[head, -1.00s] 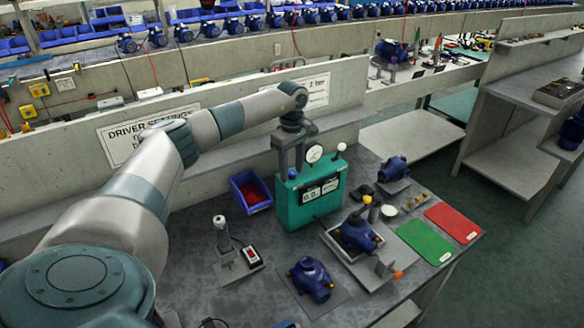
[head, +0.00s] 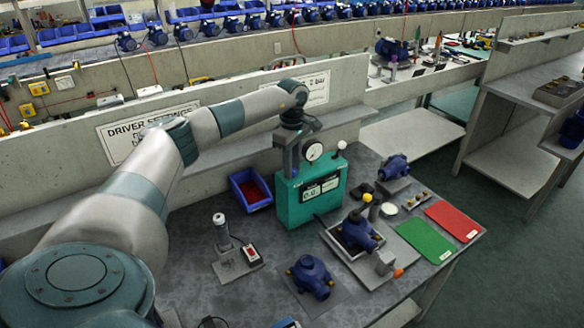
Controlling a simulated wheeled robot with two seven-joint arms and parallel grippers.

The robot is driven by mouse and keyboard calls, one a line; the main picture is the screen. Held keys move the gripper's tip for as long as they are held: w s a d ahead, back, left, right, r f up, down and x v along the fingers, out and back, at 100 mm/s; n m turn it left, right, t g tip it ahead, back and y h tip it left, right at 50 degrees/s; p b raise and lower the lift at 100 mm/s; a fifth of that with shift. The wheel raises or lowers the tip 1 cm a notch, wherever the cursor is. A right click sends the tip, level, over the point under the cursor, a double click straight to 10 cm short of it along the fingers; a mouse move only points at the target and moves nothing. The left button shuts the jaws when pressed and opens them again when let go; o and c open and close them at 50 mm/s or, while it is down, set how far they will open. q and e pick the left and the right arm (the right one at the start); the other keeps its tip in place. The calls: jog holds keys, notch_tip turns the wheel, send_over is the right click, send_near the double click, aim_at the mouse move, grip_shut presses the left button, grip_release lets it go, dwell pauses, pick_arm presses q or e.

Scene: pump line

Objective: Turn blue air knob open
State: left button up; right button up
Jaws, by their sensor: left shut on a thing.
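My left arm reaches across from the left. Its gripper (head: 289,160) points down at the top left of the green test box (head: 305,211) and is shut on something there. That fits the blue air knob, but the fingers hide it, so I cannot see how far it is turned. The box has a round white gauge (head: 314,152) on top and a display (head: 320,188) on its front, too small to read surely. A white-knobbed lever (head: 341,146) stands at its right. My right gripper is not in view.
A blue bin with red parts (head: 250,190) stands left of the box. A blue pump (head: 357,232) sits in a tray in front, another (head: 312,276) nearer. Green (head: 425,241) and red mats (head: 454,220) lie right. A low wall runs behind.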

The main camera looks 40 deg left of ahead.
pick_arm(q)
jog(key=n, duration=0.4)
jog(key=shift+b, duration=0.3)
jog(key=n, duration=0.4)
jog(key=shift+w+r, duration=0.1)
jog(key=n, duration=0.4)
jog(key=shift+a, duration=0.1)
jog(key=n, duration=0.4)
jog(key=o, duration=1)
jog(key=shift+o, duration=0.2)
